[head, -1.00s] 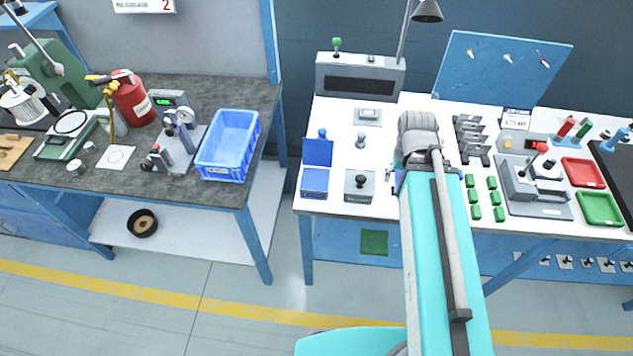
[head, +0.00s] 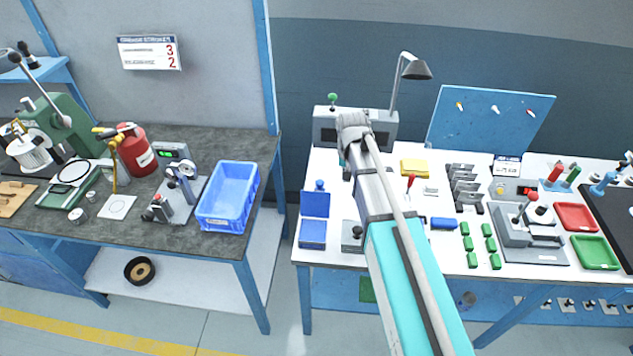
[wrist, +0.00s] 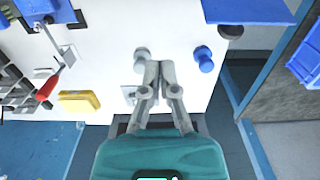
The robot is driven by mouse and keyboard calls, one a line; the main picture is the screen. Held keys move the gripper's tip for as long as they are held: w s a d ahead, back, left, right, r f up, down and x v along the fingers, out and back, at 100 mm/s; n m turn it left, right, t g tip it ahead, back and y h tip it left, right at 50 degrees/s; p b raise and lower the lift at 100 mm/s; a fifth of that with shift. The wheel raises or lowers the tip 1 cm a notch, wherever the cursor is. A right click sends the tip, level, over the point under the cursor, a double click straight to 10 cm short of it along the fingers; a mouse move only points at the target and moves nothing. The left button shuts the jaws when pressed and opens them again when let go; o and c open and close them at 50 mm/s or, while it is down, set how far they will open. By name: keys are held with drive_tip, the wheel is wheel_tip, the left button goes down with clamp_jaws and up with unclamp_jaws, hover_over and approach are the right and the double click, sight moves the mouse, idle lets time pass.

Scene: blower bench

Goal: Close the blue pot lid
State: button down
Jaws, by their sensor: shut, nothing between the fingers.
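The blue pot is a square blue box (head: 312,235) at the front left of the white bench in the head view. Its blue lid (head: 315,204) stands upright at the box's back edge, so it is open. The box itself is not clear in the wrist view.
A blue peg (head: 320,185) stands just behind the lid, and a grey peg (wrist: 141,55) stands beside my fingers. A grey block with a black knob (head: 350,234) is right of the box, partly behind my arm. A lamp (head: 416,70) rises at the back.

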sight(316, 201)
drive_tip(key=w+a+r+p, duration=0.1)
drive_tip(key=w+a, duration=0.5)
drive_tip(key=a, duration=0.3)
drive_tip(key=shift+w+r, duration=0.25)
drive_tip(key=shift+w, duration=0.05)
drive_tip(key=shift+a+f, duration=0.1)
drive_tip(key=shift+f, duration=0.05)
wheel_tip(316, 201, down, 10)
drive_tip(key=b, duration=1)
drive_tip(key=shift+s+r+p, duration=0.25)
drive_tip(key=shift+s+r, duration=0.05)
drive_tip(key=shift+s, duration=0.35)
drive_tip(key=shift+s+r+p, duration=0.2)
drive_tip(key=shift+s+r, duration=0.05)
drive_tip(key=shift+s, duration=0.45)
drive_tip(key=shift+s+r+p, duration=0.25)
drive_tip(key=shift+s+r, duration=0.05)
drive_tip(key=shift+s, duration=0.35)
drive_tip(key=shift+s+a+r, duration=0.1)
drive_tip(key=shift+s+a, duration=0.05)
drive_tip(key=shift+a, duration=0.15)
